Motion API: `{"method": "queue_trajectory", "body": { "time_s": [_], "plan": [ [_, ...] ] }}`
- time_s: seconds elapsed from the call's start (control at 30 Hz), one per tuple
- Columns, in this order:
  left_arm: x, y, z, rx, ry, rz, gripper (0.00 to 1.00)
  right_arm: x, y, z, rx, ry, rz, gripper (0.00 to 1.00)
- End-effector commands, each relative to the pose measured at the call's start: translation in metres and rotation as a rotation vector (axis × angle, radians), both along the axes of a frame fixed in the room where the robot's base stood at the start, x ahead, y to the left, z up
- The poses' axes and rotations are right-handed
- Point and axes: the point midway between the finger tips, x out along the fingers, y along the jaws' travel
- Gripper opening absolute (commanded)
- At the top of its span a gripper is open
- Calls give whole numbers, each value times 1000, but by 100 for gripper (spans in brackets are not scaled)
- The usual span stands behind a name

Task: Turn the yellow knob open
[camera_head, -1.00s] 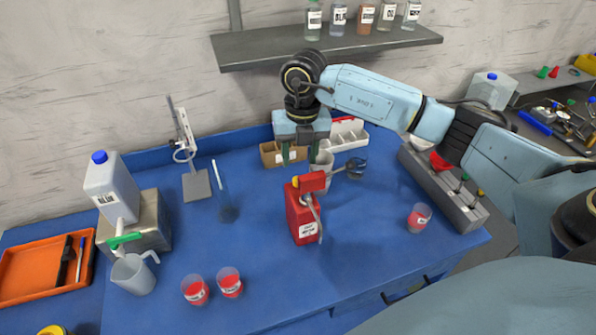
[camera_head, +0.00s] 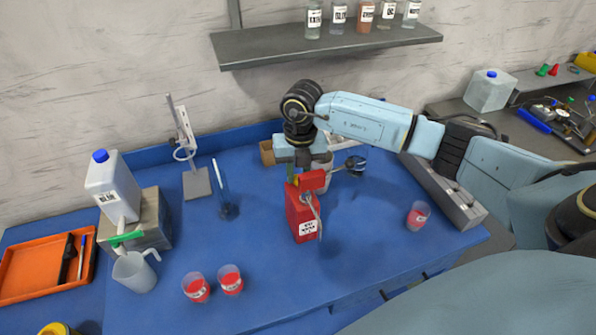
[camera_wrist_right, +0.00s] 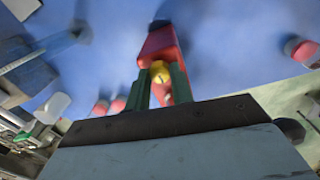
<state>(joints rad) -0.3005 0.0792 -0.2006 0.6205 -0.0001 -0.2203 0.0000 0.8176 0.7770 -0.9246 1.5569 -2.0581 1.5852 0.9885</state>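A red canister (camera_head: 300,218) with a white label and a red block at its top (camera_head: 312,181) stands upright mid-table. The yellow knob (camera_wrist_right: 160,73) shows at the canister's top in the right wrist view. In the head view it is hidden or too small to make out. My right gripper (camera_wrist_right: 162,72) has its green fingers apart, with the knob between their tips in the picture; I cannot tell whether they touch it. In the head view this gripper (camera_head: 294,174) points down just above the canister's top. My left gripper is not in view.
A clear cup (camera_head: 417,215) with red contents stands to the right; two similar cups (camera_head: 196,287) stand front left. A jug (camera_head: 134,272), a white bottle (camera_head: 113,186) on a block and an orange tray (camera_head: 42,268) are at left. A shelf (camera_head: 330,45) with bottles hangs above.

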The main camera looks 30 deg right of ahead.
Motion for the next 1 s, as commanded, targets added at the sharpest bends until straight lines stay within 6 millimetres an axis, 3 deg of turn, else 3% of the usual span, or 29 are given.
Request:
{"method": "queue_trajectory", "body": {
  "time_s": [0.1, 0.47, 1.0],
  "plan": [
    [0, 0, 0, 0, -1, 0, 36, 0, 0, 0, 1, 0, 0, 0],
    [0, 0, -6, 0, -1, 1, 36, 1, -1, -1, -1, -2, 73, 0],
    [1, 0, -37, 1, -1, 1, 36, 1, -1, -2, -1, -3, 526, 0]
  ]
}}
